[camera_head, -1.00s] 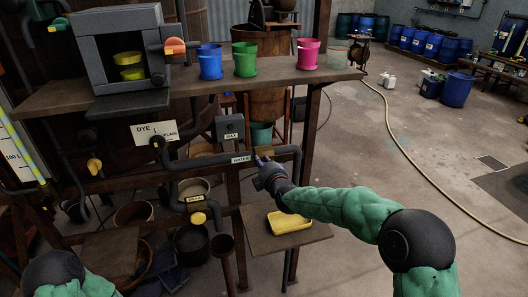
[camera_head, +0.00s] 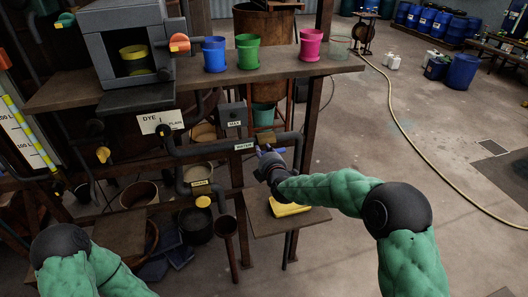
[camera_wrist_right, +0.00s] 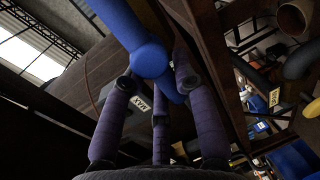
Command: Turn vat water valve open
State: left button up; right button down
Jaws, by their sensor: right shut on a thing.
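The water valve handle (camera_wrist_right: 151,58) is a blue bar with a round hub. In the right wrist view it runs from the top down between my fingers. My right gripper (camera_wrist_right: 156,85) has dark purple fingers on both sides of the handle and is shut on it. In the head view my right gripper (camera_head: 266,164) is at the right end of the grey pipe marked WATER (camera_head: 244,146), and a little blue shows beside it. The gripper hides most of the valve there. My left arm shows at the lower left, but its gripper is out of view.
A yellow tray (camera_head: 288,209) lies on a low shelf just below my right gripper. Blue, green and pink (camera_head: 311,45) pots stand on the shelf above. A yellow-handled drain valve (camera_head: 203,202) is lower left. A hose (camera_head: 394,110) crosses the open floor at right.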

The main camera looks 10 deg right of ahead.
jog(key=c, duration=1)
grip_release()
jog(key=shift+a+f, duration=0.2)
jog(key=shift+f, duration=0.1)
jog(key=shift+d+r, duration=0.15)
jog(key=shift+d, duration=0.05)
jog(key=shift+s, duration=0.1)
jog(key=s, duration=0.4)
jog(key=s+r, duration=0.1)
jog(key=s, duration=0.2)
jog(key=s+r, duration=0.1)
jog(key=s, duration=0.3)
jog(key=shift+s+d+r, duration=0.1)
jog(key=shift+s+d, duration=0.1)
jog(key=shift+s, duration=0.1)
